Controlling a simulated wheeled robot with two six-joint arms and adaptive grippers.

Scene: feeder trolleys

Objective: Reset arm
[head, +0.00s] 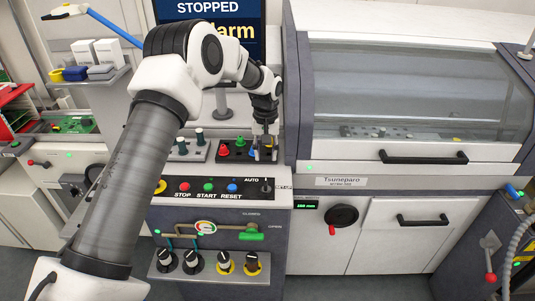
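My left arm comes in from the lower left and arches over the control cabinet. My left gripper (265,130) points down at the right end of a small black box (236,154) with a red knob on top. Its fingertips are small and dark, so I cannot tell whether they are open or shut, or touch anything. Below on the front panel are a red STOP button (185,187), a green START button (208,188), a blue RESET button (232,188) and an AUTO selector (266,187). A screen (208,10) reads "STOPPED", with part of another word. My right gripper is not in view.
A machine with a tinted hood (415,85) and black handle (425,158) stands at the right. Below the panel are a green valve handle (262,236), a gauge (205,227) and several knobs. A shelf (95,80) with white boxes is at the left.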

